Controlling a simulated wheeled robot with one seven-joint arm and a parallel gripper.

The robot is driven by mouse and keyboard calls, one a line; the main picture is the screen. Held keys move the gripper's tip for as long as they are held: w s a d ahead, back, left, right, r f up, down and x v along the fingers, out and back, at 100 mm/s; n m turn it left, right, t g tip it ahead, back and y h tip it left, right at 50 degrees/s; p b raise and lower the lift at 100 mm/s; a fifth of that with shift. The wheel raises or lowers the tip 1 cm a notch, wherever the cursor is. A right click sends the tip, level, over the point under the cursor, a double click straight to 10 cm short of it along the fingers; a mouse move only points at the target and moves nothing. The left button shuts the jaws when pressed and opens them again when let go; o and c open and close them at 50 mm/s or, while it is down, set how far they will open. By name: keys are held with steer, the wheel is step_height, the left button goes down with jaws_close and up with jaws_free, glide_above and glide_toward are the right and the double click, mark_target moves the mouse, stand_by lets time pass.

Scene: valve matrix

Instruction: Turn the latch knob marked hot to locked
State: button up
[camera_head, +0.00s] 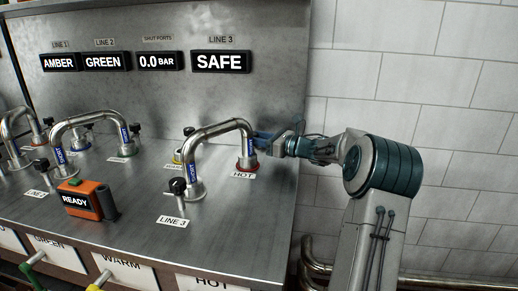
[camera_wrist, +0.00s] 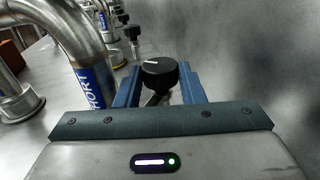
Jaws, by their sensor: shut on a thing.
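The latch knob (camera_wrist: 160,72) is a round black cap with a short white mark on its top, seen in the wrist view. My gripper (camera_wrist: 161,80) has its blue fingers on either side of it and is shut on it. In the head view my gripper (camera_head: 266,140) reaches in from the right, beside the pipe end above the red-ringed base (camera_head: 247,165) and the HOT label (camera_head: 243,175). The knob is hidden there behind the pipe and fingers. I cannot read a locked mark.
The arched steel LINE 3 pipe (camera_head: 215,130) stands close left of my gripper, with a blue SHORT band (camera_wrist: 92,85) in the wrist view. An orange READY box (camera_head: 88,199) and more pipes are further left. A display reads SAFE (camera_head: 221,61). The panel's right side is clear.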

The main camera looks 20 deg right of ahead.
steer(key=shift+a+f+m+t+h+b, duration=0.2)
steer(key=shift+m+t+h+b, duration=0.55)
steer(key=shift+b, duration=1.3)
steer(key=shift+s+r+m+h+b, duration=0.1)
steer(key=shift+r+m+h+b, duration=0.15)
steer(key=shift+h+b, duration=0.4)
steer(key=o, duration=1)
steer(key=y+p, duration=0.1)
steer(key=p, duration=0.1)
steer(key=n+p, duration=0.1)
steer(key=p, duration=0.1)
steer(key=shift+d+r+g+y+p, duration=0.2)
steer(key=shift+g+y+p, duration=0.1)
steer(key=shift+g+y, duration=0.1)
steer(key=n+g+y+p, duration=0.1)
steer(key=p, duration=0.3)
steer(key=n+g+y+p, duration=0.1)
steer(key=p, duration=0.3)
steer(key=n+g+y+p, duration=0.1)
steer(key=p, duration=0.3)
steer(key=shift+w+d+y, duration=0.25)
steer(key=shift+w+y, duration=0.05)
steer(key=shift+w, duration=0.05)
